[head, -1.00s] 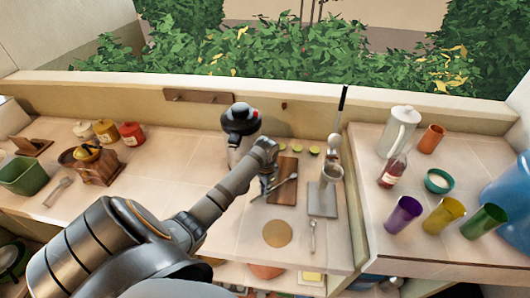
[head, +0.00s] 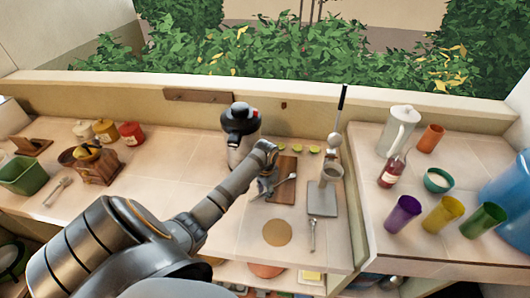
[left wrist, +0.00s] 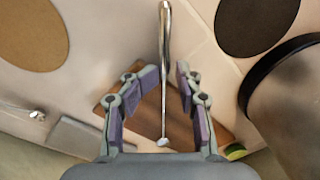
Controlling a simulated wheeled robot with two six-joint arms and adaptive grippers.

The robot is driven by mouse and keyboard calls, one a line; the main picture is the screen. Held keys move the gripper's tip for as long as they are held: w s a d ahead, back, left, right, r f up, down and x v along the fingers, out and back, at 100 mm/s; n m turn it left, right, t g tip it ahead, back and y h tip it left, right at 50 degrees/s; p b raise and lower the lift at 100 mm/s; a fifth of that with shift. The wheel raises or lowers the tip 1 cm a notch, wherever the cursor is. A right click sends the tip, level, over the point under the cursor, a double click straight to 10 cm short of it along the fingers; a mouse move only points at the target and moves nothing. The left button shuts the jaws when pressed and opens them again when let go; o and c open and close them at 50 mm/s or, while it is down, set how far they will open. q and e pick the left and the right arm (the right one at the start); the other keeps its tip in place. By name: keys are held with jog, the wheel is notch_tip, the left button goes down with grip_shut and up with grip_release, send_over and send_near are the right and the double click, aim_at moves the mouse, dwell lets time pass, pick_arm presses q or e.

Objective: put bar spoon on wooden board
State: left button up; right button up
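The wooden board (head: 286,168) lies on the counter in front of the black-topped metal flask. The bar spoon (head: 284,182) lies across it at a slant in the head view, its right end over the board. In the left wrist view the spoon (left wrist: 163,90) runs between the fingers, one end over the board (left wrist: 185,125) and the thicker end beyond the board's edge. My left gripper (left wrist: 166,72) is open, with a visible gap on both sides of the spoon. In the head view it (head: 265,186) is low over the board's left edge. My right gripper is not in view.
The flask (head: 241,140) stands close behind my left gripper. A grey tray (head: 322,202) with a metal cup (head: 331,174) is right of the board. A round cork mat (head: 277,233) lies in front. Several lime pieces (head: 298,148) lie behind the board.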

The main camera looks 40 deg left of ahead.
pick_arm(q)
jog(key=shift+r, duration=0.3)
notch_tip(320, 180, up, 13)
jog(key=shift+d, duration=0.25)
jog(key=shift+f, duration=0.15)
dwell(0.3)
jog(key=shift+s, duration=0.1)
